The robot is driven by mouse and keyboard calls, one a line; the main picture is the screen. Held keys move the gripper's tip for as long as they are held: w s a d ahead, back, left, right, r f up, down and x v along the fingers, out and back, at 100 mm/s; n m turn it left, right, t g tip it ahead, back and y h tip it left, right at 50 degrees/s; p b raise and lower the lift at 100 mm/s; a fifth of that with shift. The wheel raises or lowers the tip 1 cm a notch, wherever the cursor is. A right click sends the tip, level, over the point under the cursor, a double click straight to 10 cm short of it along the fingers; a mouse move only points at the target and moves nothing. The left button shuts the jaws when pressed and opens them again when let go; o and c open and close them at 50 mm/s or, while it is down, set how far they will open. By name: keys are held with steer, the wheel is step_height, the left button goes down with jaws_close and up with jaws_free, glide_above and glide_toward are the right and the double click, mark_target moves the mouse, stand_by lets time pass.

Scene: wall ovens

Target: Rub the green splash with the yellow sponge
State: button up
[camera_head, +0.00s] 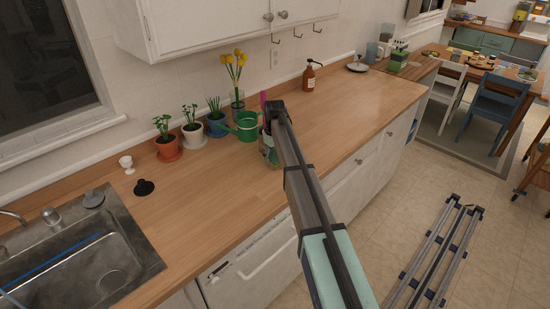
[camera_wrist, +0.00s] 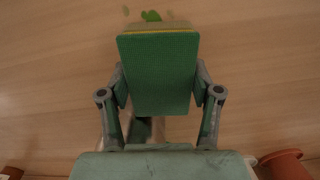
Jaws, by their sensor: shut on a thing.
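The sponge (camera_wrist: 158,72) fills the middle of the wrist view, with its green scrub face toward the camera and a thin yellow edge at the top. My gripper (camera_wrist: 160,88) is shut on it, one finger at each side. The green splash (camera_wrist: 151,15) lies on the wooden counter just beyond the sponge's yellow edge, with smaller greenish spots near it. I cannot tell whether the sponge touches the counter. In the head view my gripper (camera_head: 269,152) is low over the counter beside the watering can, mostly hidden by my arm; the splash is not visible there.
A green watering can (camera_head: 246,126), a blue pot (camera_head: 217,126), a white pot (camera_head: 195,135) and a terracotta pot (camera_head: 168,149) line the back of the counter (camera_head: 215,180). A brown bottle (camera_head: 309,77) stands farther right. The sink (camera_head: 85,262) is at left.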

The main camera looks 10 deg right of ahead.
steer(key=shift+s+d+p, duration=0.1)
steer(key=shift+s+d, duration=0.7)
steer(key=shift+s, duration=0.25)
steer(key=shift+s+d+p, duration=0.15)
steer(key=shift+s+d, duration=0.65)
steer(key=shift+s, duration=0.25)
steer(key=shift+s+d+p, duration=0.1)
steer(key=shift+s+d, duration=0.7)
steer(key=shift+s, duration=0.25)
steer(key=shift+r, duration=0.15)
steer(key=shift+r+p, duration=1.55)
steer(key=shift+r, duration=1.35)
steer(key=shift+r+p, duration=0.8)
steer(key=shift+r, duration=0.75)
